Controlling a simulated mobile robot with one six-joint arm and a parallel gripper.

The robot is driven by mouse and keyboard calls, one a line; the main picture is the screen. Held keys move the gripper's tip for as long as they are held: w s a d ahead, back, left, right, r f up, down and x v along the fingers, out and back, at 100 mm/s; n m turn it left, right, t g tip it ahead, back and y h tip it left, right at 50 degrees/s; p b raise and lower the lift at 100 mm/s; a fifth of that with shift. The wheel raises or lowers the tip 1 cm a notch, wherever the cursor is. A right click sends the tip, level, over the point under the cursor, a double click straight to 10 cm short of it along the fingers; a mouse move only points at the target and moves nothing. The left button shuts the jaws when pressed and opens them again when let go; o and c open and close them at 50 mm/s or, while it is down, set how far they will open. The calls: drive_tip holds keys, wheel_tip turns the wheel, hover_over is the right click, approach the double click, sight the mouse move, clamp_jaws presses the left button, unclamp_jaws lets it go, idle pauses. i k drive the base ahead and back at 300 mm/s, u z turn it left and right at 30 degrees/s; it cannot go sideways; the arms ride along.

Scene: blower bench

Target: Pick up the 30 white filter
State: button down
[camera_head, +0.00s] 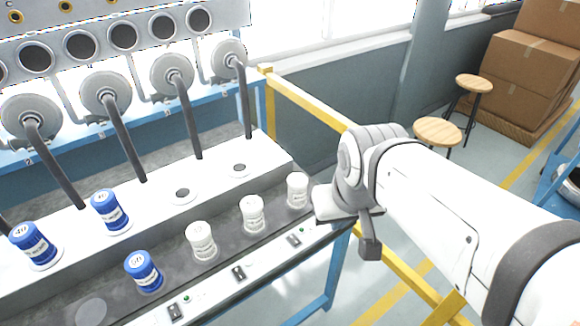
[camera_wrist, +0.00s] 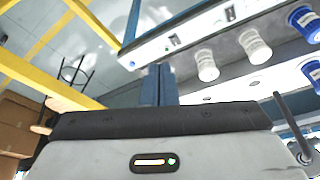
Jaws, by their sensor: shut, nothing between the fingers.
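Several filters stand upright on the bench. Three white filters form a slanting row in the head view: one nearest the blue filter (camera_head: 201,241), a middle one (camera_head: 253,214), and one at the right end (camera_head: 297,190). Their numbers are too small to read surely, so I cannot tell which is the 30. Two white filters show in the wrist view, one (camera_wrist: 206,65) nearer the fingers and another (camera_wrist: 255,46) beyond. My gripper (camera_wrist: 158,72) is shut and empty, apart from the filters. In the head view it is right of the row, past the bench's right end.
Blue filters stand at the front (camera_head: 144,271) and left (camera_head: 110,212), (camera_head: 35,245). Grey pipes (camera_head: 182,115) rise behind the row. A yellow rail (camera_head: 310,102) runs beside the bench's right end. Stools (camera_head: 438,132) and cardboard boxes (camera_head: 535,65) stand farther right.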

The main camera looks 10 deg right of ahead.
sight(297, 183)
drive_tip(key=z, duration=0.05)
drive_tip(key=k, duration=1.25)
drive_tip(key=u, duration=0.5)
drive_tip(key=i, duration=1.55)
drive_tip(key=z, duration=0.25)
